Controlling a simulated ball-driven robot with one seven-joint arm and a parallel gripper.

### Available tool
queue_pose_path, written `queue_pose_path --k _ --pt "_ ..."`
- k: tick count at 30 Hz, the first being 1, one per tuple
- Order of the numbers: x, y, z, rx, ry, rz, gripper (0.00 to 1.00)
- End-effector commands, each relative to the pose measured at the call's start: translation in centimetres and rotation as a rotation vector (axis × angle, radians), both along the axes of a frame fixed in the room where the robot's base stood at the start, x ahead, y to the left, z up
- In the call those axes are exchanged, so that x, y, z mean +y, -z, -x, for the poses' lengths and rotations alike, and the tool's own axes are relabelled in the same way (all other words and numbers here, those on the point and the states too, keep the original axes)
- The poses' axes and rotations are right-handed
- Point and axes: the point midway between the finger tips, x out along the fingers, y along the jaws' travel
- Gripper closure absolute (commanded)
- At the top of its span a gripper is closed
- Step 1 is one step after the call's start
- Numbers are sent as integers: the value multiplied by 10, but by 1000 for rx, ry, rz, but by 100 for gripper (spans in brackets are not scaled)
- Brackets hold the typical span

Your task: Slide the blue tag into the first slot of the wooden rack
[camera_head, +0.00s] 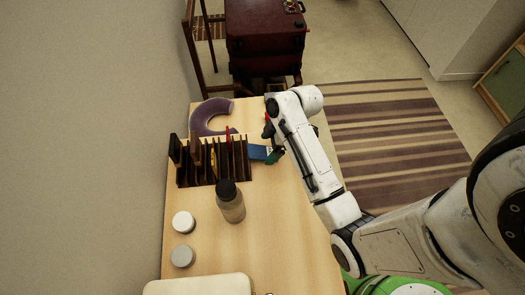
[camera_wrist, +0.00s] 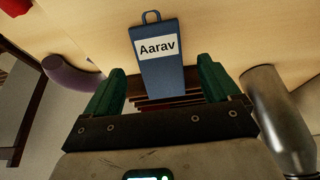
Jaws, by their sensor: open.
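The blue tag (camera_head: 258,152) shows at the right end of the wooden rack (camera_head: 184,176) in the head view. In the wrist view the tag (camera_wrist: 162,75) has a white label reading "Aarav" and a small loop at its top. My gripper (camera_head: 273,154) is beside the tag at the rack's right side. Its green fingers (camera_wrist: 160,80) are open, one on each side of the tag, with a gap on both sides. The rack's dark slats (camera_wrist: 150,103) show behind the tag's lower end. I cannot tell whether that end is inside a slot.
A purple neck pillow (camera_head: 200,118) lies behind the rack. A dark bottle (camera_head: 231,205) stands in front of it, with two round tins (camera_head: 183,222) to the left. A white case (camera_head: 200,286) is at the near edge. A red suitcase (camera_head: 265,40) is beyond the table.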

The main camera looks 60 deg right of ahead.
Motion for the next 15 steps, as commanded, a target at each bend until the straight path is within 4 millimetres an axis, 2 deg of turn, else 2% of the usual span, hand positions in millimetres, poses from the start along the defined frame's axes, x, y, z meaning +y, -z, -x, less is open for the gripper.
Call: queue_pose_path --k 3,6,14,15 --pt "4 15 -5 2 -1 -2 11" --pt "6 22 -7 1 0 0 11" --pt "6 24 -8 0 0 0 11" --pt "6 24 -8 0 0 0 14"
